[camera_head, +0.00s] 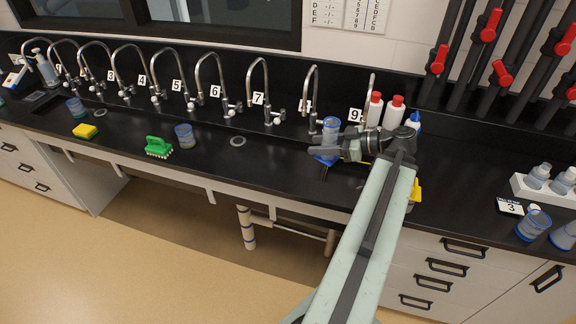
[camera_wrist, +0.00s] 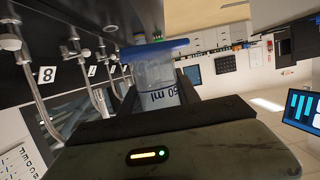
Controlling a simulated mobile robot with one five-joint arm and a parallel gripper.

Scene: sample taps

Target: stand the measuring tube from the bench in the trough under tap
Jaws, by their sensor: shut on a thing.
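My gripper (camera_head: 322,151) is shut on a clear measuring tube (camera_head: 330,128) with a blue rim and blue base, held over the bench in front of the tap to the left of the "9" label. In the wrist view the tube (camera_wrist: 154,75) lies between the fingers, its "50 ml" print readable and a blue end at the top. The tube looks roughly upright in the head view. A row of curved taps, such as the one by the "7" label (camera_head: 264,90), stands along the back of the black bench (camera_head: 215,165). The trough is hard to make out against the black surface.
A green brush (camera_head: 158,146), a yellow sponge (camera_head: 84,131) and a blue-rimmed cup (camera_head: 185,136) stand to the left. White bottles with red caps (camera_head: 394,112) stand close behind and right of my gripper. A white bottle rack (camera_head: 545,190) is at far right.

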